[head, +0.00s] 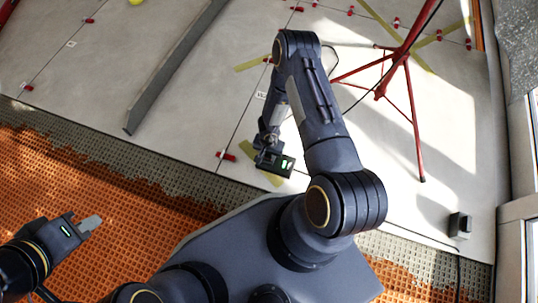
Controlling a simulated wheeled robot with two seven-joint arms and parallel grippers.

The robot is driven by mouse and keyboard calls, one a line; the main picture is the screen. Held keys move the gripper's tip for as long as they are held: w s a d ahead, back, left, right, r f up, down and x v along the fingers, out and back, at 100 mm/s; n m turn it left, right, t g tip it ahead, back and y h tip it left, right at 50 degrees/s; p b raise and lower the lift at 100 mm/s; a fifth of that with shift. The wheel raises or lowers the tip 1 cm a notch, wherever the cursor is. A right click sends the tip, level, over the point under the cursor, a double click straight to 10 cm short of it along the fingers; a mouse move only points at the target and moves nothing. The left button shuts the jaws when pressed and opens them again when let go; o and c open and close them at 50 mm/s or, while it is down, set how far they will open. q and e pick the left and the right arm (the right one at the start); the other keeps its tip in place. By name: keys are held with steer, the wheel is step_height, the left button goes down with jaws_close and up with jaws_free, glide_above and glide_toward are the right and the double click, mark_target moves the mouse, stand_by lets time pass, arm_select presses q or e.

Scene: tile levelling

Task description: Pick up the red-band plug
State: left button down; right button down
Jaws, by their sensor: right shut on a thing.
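My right gripper (272,162) is low over the pale tiled floor, in the middle of the view. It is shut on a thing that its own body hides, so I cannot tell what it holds. No plug with a red band can be made out for certain. A small red piece (225,155) sits on a tile seam just left of my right gripper, apart from it. My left gripper (90,223) is at the lower left over the orange matting. Its grey fingertips show edge-on, and I cannot tell whether they are open or shut.
A long grey straightedge (175,70) lies on the tiles at upper left. A red tripod (397,60) stands at upper right, with yellow tape near its feet. Several red pieces dot the seams. A small black box (459,225) is at right. Orange matting (110,190) borders the tiles.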

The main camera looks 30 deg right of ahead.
steer(key=shift+r, duration=0.15)
steer(key=shift+r, duration=0.25)
step_height(320, 180, up, 2)
steer(key=shift+r+p, duration=0.25)
steer(key=shift+p, duration=0.6)
steer(key=s+a+r+p, duration=0.2)
steer(key=s+r+p, duration=0.1)
steer(key=s+r, duration=0.3)
steer(key=s+a+r+p, duration=0.2)
steer(key=s+r+p, duration=0.2)
steer(key=s+r, duration=0.3)
step_height(320, 180, up, 3)
steer(key=shift+a+f, duration=0.15)
steer(key=shift+a, duration=0.15)
steer(key=shift+f, duration=0.1)
